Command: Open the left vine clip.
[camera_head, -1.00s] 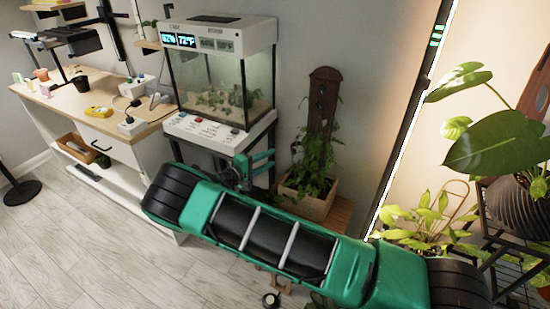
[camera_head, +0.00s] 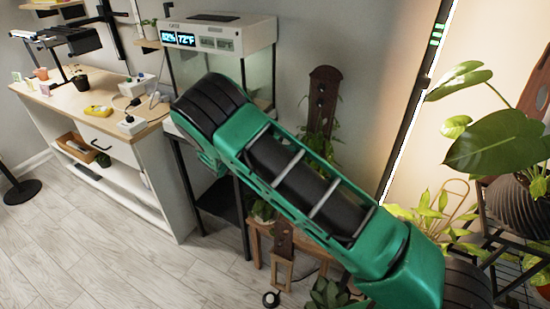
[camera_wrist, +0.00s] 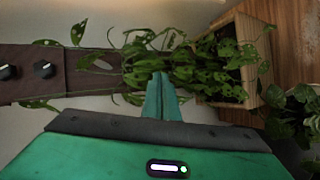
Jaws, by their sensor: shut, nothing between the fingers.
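The dark brown plank (camera_head: 323,92) stands upright against the wall in the head view, its lower part partly covered by my arm. In the wrist view the plank (camera_wrist: 85,72) lies sideways. It carries two black knobs (camera_wrist: 43,69) with pale marks at the left. I cannot tell which part is the left vine clip. Green vine leaves (camera_wrist: 185,65) cover the plank's other end. My gripper (camera_wrist: 160,78) has its teal fingers together and empty, pointing at the leaves beside the plank's end. Whether it touches them is unclear. The head view does not show the fingers.
A wooden planter box (camera_wrist: 248,55) holds the vine. The glass terrarium (camera_head: 258,75) stands left of the plank, behind my arm. A white desk (camera_head: 125,150) is further left. Large leafy plants (camera_head: 490,140) crowd the right.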

